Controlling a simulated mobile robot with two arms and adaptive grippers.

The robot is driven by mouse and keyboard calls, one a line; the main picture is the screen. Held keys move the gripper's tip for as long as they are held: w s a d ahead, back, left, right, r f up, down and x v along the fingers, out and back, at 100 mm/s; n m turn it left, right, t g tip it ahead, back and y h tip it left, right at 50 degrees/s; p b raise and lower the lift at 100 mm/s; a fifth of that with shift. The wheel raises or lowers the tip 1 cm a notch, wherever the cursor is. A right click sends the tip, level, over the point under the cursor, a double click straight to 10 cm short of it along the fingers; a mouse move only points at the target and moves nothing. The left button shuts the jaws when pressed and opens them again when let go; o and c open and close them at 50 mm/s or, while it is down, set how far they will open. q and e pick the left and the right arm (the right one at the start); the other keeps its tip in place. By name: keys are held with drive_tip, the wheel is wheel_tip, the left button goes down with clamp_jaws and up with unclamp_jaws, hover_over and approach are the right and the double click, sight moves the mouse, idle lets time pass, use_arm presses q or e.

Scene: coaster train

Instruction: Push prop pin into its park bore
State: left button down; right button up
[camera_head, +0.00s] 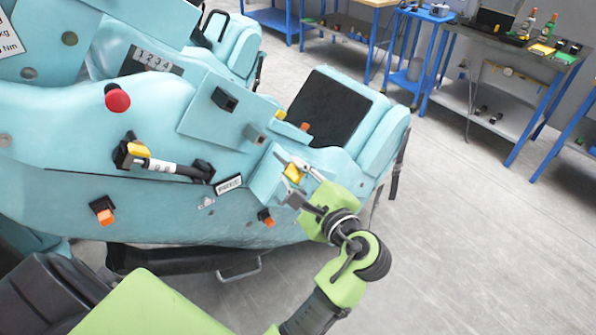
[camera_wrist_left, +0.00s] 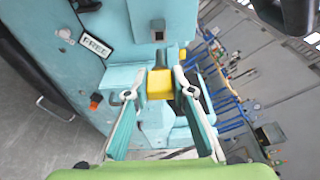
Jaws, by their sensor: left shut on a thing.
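My left gripper (camera_head: 294,184) is at the side of the turquoise coaster car (camera_head: 110,210), by a small turquoise bracket at its right end. Its fingers are shut on a yellow piece (camera_head: 292,173), which I take for the prop pin. In the left wrist view the yellow block (camera_wrist_left: 160,85) sits between the two fingertips (camera_wrist_left: 160,88), against the turquoise bracket. The pin's shaft is hidden, so I cannot tell how deep it sits. I cannot make out the park bore. My right gripper is not in view.
A red knob (camera_head: 117,98) and a yellow-ended strut (camera_head: 165,165) are further left. Blue-legged workbenches (camera_head: 500,50) stand behind. The floor at right is clear.

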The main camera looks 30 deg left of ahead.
sight(287, 167)
use_arm(q)
drive_tip(key=shift+w+a+r, duration=0.1)
drive_tip(key=shift+w+a, duration=0.1)
drive_tip(key=shift+a, duration=0.25)
drive_tip(key=shift+p+x, duration=0.45)
drive_tip(key=shift+x, duration=0.45)
drive_tip(key=shift+w+a+r, duration=0.1)
drive_tip(key=shift+w+a, duration=0.05)
drive_tip(key=shift+a, duration=0.5)
drive_tip(key=shift+w+a, duration=0.15)
drive_tip(key=shift+a, duration=0.2)
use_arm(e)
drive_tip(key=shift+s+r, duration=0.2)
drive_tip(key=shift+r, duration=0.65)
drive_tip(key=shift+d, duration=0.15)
use_arm(q)
drive_tip(key=shift+p, duration=0.5)
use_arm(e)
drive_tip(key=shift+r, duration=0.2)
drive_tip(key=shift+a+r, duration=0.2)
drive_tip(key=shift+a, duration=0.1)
